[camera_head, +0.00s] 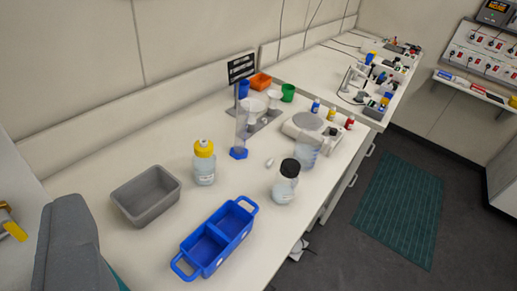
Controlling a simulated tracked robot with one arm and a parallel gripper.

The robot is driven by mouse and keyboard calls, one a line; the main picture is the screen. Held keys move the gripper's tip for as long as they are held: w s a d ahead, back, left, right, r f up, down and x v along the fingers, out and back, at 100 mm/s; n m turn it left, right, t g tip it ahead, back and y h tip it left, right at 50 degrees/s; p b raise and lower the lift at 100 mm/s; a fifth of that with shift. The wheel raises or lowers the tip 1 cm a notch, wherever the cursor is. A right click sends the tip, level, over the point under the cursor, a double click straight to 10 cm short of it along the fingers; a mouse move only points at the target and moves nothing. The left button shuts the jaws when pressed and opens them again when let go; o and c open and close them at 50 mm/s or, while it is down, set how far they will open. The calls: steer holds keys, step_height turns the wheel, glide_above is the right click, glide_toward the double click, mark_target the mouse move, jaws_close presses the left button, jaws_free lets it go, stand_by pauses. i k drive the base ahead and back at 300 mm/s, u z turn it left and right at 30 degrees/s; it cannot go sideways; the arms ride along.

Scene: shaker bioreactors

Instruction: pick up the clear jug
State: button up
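The clear jug (308,152) stands upright on the white bench, right of the middle of the view. It is see-through, with a bluish tint. The black-capped bottle (286,182) stands in front of it and overlaps its lower left in the picture. The weighing scale (303,124) is just behind it. I cannot make out the jug's handle clearly. My gripper's fingers do not show in this view, so I see nothing of how they stand to the jug.
A yellow-capped bottle (204,165), a tall cylinder with a blue base (239,152), a grey tub (146,196) and a blue two-part carrier (217,238) share the bench (120,245). Small bottles stand behind the jug. The floor (350,235) right of the bench is mostly clear.

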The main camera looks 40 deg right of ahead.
mark_target(313, 150)
steer(key=u, duration=1.65)
steer(key=k, duration=1.7)
steer(key=z, duration=1.65)
steer(key=i, duration=1.15)
steer(key=u, duration=0.05)
